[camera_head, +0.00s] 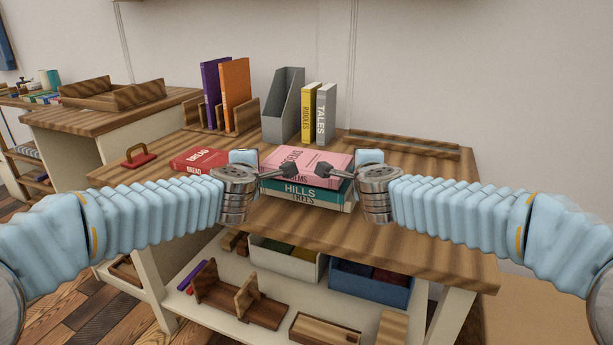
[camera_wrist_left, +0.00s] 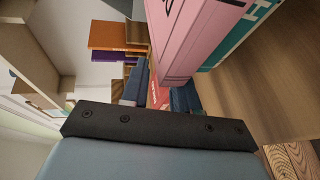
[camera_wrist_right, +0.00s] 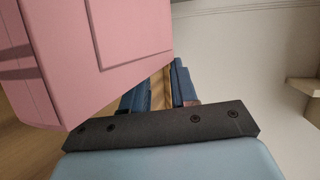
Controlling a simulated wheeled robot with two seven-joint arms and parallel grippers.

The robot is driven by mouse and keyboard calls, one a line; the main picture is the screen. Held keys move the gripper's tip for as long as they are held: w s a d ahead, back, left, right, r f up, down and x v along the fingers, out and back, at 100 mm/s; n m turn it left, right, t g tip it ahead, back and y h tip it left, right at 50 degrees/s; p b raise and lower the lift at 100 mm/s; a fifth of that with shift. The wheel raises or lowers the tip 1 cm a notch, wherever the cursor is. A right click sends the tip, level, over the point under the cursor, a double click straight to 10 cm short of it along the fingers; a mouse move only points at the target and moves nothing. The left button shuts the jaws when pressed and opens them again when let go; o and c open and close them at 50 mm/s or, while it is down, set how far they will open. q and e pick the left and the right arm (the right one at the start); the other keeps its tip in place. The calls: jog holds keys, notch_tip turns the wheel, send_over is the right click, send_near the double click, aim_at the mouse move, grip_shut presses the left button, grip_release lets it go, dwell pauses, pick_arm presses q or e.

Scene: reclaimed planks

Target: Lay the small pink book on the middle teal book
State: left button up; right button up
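The small pink book (camera_head: 318,160) lies flat on top of the teal book (camera_head: 300,190) marked HILLS, which lies on a pale book (camera_head: 305,199). I see no clear gap between pink and teal. My left gripper (camera_head: 243,157) is at the pink book's left side and my right gripper (camera_head: 369,157) at its right side. Both wrist views show their fingers apart with nothing between them. The pink book fills the upper right of the left wrist view (camera_wrist_left: 195,40) and the left of the right wrist view (camera_wrist_right: 90,55). Whether the grippers touch it is unclear.
A red book (camera_head: 200,160) lies left of the stack, near a red-based wooden-handled piece (camera_head: 137,158). Behind stand a grey file holder (camera_head: 284,105), yellow (camera_head: 308,113) and grey (camera_head: 326,113) books, and purple and orange books (camera_head: 236,92). Bins (camera_head: 370,290) sit on the shelf below.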

pick_arm(q)
jog(key=shift+s+d+r, duration=0.1)
jog(key=shift+d, duration=0.45)
pick_arm(e)
jog(key=shift+s+a, duration=0.15)
jog(key=shift+a, duration=0.55)
pick_arm(q)
jog(key=shift+a, duration=0.3)
pick_arm(e)
jog(key=shift+d, duration=0.3)
pick_arm(q)
jog(key=o, duration=0.5)
jog(key=shift+a, duration=1.75)
pick_arm(e)
jog(key=shift+d, duration=1.7)
jog(key=o, duration=0.5)
jog(key=shift+d, duration=0.1)
pick_arm(q)
jog(key=shift+a, duration=0.1)
pick_arm(e)
jog(key=shift+r, duration=0.1)
